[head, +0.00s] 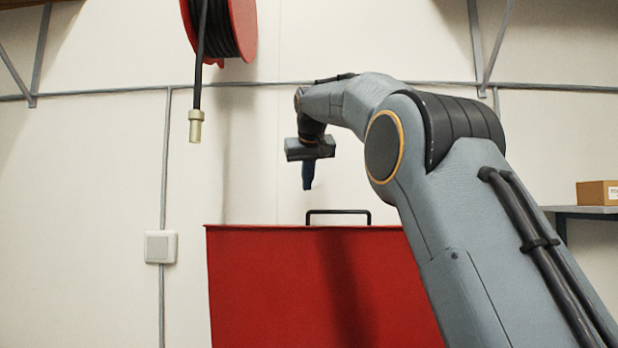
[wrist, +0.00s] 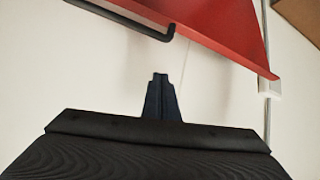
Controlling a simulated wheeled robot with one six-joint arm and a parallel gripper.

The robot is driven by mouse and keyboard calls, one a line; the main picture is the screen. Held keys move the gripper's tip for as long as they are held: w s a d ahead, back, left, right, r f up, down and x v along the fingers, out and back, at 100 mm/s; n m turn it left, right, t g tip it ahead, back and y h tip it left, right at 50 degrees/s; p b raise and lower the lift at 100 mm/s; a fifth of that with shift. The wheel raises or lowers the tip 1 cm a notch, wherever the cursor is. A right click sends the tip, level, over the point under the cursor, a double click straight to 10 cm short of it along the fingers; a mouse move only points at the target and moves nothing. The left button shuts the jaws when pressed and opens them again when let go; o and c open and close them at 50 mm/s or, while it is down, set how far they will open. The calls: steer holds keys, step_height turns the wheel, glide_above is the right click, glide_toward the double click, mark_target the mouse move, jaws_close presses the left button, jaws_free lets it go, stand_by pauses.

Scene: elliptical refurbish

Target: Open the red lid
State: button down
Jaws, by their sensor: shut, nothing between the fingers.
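The red lid (head: 270,228) shows edge-on as the top of a large red box (head: 265,290) in the head view. A black bar handle (head: 338,212) stands on it. In the wrist view the red lid (wrist: 225,30) fills the top, with part of the black handle (wrist: 128,20) along its edge. My gripper (head: 308,185) points down above the lid, up and to the left of the handle in the head view, apart from both. Its fingers (wrist: 160,78) are together and empty in the wrist view. The inside of the box is hidden.
A wall switch (head: 160,247) is at left. A cardboard box (head: 597,194) sits on a shelf at right. Open air surrounds my gripper.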

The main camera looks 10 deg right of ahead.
steer(key=w+f, duration=0.1)
steer(key=w+f+p, duration=0.1)
steer(key=f, duration=0.1)
steer(key=w+f+p, duration=0.1)
steer(key=shift+d+f, duration=0.35)
steer(key=shift+f, duration=0.05)
steer(key=shift+s+d+f+p, duration=0.1)
steer(key=shift+s+f+p, duration=0.5)
steer(key=shift+s, duration=0.35)
